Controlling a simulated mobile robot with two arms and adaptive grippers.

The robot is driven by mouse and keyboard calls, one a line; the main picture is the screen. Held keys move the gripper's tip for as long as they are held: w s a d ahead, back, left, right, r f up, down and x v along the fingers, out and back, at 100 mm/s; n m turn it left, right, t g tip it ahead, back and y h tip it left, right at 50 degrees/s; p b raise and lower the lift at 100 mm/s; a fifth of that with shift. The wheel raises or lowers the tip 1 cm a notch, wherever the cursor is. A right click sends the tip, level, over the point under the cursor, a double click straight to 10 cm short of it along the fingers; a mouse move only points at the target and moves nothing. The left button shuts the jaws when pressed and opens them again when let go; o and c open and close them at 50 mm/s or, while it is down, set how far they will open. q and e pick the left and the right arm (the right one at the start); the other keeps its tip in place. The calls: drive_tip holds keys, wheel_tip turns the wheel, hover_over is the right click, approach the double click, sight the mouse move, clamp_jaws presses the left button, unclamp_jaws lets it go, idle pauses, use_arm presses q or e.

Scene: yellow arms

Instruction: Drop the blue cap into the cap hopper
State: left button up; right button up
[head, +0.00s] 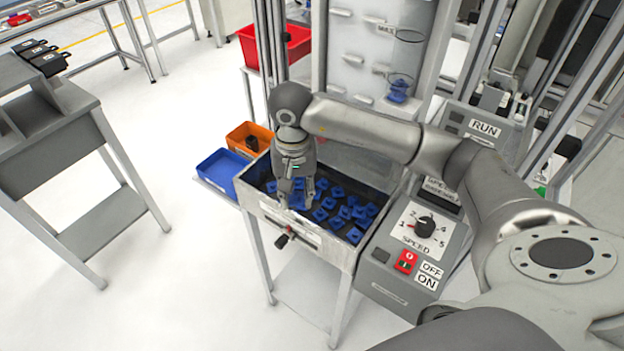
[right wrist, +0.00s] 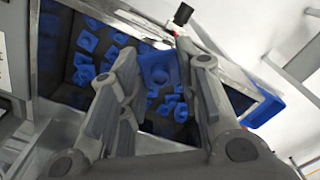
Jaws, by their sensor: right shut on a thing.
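My right gripper (head: 297,192) hangs over the cap hopper, fingers pointing down. It is shut on a blue cap (head: 298,203), which shows between the fingertips. In the right wrist view the gripper (right wrist: 157,58) has the blue cap (right wrist: 160,72) between its two fingers. The cap hopper (head: 335,252) is a grey metal bin with a dark inside, and several similar blue caps (head: 352,212) lie loose in it. The held cap appears to be above the left front part of the hopper; its exact height is unclear. My left gripper is not in view.
A blue bin (head: 221,172) and an orange bin (head: 248,137) stand left of the hopper. A control panel (head: 412,243) with a speed dial adjoins its right side. A red bin (head: 287,45) is behind. A grey side table (head: 75,125) stands at left across clear floor.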

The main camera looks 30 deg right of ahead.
drive_tip(key=w+d+m+p, duration=0.4)
drive_tip(key=d+m+p, duration=0.15)
drive_tip(key=d, duration=0.25)
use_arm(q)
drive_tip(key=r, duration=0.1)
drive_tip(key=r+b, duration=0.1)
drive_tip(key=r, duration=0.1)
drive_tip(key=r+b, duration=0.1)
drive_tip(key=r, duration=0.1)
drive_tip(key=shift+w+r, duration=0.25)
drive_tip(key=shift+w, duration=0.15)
use_arm(e)
drive_tip(key=shift+n, duration=0.25)
drive_tip(key=f, duration=0.5)
drive_tip(key=shift+w+d+f, duration=0.25)
drive_tip(key=shift+d+f, duration=0.15)
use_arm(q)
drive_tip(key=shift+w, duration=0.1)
use_arm(e)
drive_tip(key=o, duration=0.8)
drive_tip(key=shift+c, duration=0.2)
wheel_tip(320, 180, up, 12)
